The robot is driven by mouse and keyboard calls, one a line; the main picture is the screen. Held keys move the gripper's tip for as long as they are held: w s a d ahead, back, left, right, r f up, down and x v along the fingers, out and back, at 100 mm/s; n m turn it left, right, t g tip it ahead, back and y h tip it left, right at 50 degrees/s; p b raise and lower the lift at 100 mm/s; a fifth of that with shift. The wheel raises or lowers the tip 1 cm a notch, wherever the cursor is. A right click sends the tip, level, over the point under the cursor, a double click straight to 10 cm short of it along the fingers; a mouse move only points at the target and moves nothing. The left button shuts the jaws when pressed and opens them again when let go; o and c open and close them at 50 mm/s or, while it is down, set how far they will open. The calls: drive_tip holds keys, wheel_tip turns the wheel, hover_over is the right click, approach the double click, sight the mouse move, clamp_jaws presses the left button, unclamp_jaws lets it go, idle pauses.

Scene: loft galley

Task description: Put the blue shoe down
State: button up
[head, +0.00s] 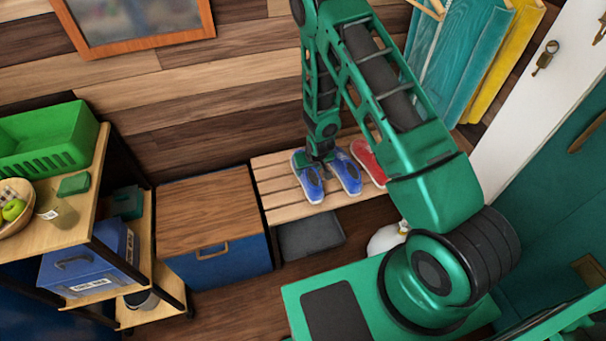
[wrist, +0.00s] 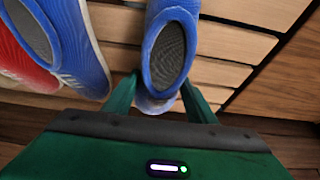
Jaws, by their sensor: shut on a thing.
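My gripper (head: 320,156) is low over the slatted wooden bench (head: 270,190) by the wall. In the wrist view my gripper (wrist: 159,98) has its fingers on both sides of the heel of a blue shoe (wrist: 170,20), shut on it. This blue shoe (head: 308,184) is the left one in the head view, with its toe toward the bench's front edge. It is at or very near the slats; I cannot tell whether it touches. A second blue shoe (head: 346,175) stands just to its right and also shows in the wrist view (wrist: 78,45).
A red shoe (head: 368,163) stands right of the blue shoes, partly behind my arm. A dark grey tray (head: 310,236) lies below the bench. A wood-topped blue chest (head: 212,215) adjoins the bench's left end.

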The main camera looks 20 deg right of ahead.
drive_tip(key=shift+f, duration=0.85)
drive_tip(key=o, duration=1.3)
drive_tip(key=shift+o, duration=0.2)
